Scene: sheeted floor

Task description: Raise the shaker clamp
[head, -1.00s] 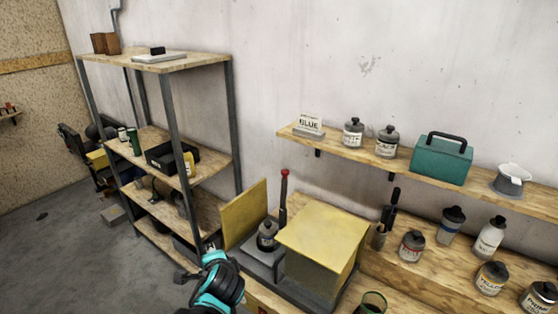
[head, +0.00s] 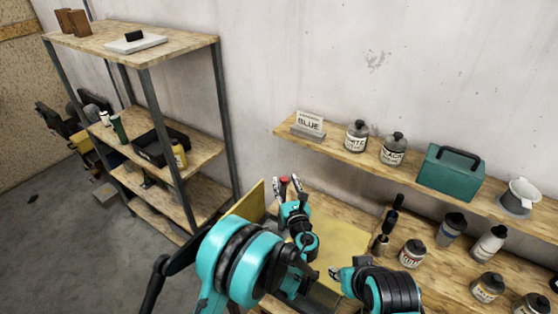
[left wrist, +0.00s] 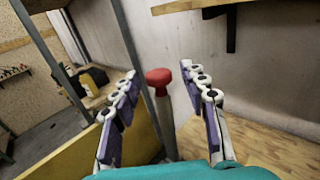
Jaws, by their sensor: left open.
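The shaker's clamp lever is a grey rod with a red knob (head: 284,179). In the left wrist view the red knob (left wrist: 158,78) stands upright between the two fingers, with its grey rod (left wrist: 166,122) below. My left gripper (head: 291,187) is open around the top of the lever in the head view. I cannot tell whether a finger touches it. The shaker's yellow cover (head: 342,244) and raised yellow panel (head: 250,202) show partly. My left arm hides the can inside. My right arm reaches in low on the right; its fingertips are not clear.
Several bottles stand on the bench at right.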

